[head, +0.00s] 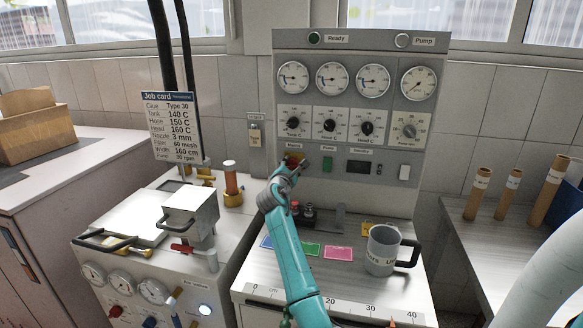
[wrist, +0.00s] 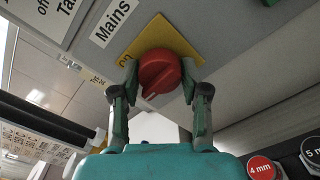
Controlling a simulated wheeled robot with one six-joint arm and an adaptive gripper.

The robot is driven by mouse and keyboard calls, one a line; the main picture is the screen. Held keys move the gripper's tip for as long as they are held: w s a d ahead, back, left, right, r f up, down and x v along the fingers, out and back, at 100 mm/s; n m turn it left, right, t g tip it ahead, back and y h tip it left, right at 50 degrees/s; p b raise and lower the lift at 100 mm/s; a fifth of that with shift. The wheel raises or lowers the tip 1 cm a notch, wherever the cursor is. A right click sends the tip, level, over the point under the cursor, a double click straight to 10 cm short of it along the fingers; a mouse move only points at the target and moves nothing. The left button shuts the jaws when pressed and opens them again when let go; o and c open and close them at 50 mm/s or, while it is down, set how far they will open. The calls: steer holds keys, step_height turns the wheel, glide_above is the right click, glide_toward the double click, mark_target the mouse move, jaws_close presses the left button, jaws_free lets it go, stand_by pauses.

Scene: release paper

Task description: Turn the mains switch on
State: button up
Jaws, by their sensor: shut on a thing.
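The mains switch (wrist: 158,72) is a red rotary knob on a yellow plate, below a label reading "Mains" (wrist: 114,22). In the wrist view its white pointer line slants toward the lower left. My gripper (wrist: 160,80) has one finger on each side of the knob and is shut on it. In the head view my gripper (head: 284,175) is at the lower left of the grey panel (head: 290,222), and it hides much of the switch. The "Ready" lamp (head: 315,38) at the panel top is dark green.
Dials and gauges (head: 332,79) fill the panel above. A grey mug (head: 381,252) stands on the bench at the right, with coloured cards (head: 338,253) beside it. A glue machine with a handled lid (head: 125,222) is on the left, below a job card (head: 172,125).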

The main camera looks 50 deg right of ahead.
steer(key=m, duration=0.4)
steer(key=shift+m, duration=0.3)
steer(key=shift+r+m, duration=0.1)
steer(key=shift+m, duration=2.2)
steer(key=o, duration=1.1)
steer(key=shift+o, duration=0.2)
steer(key=shift+a, duration=0.1)
steer(key=v, duration=1.2)
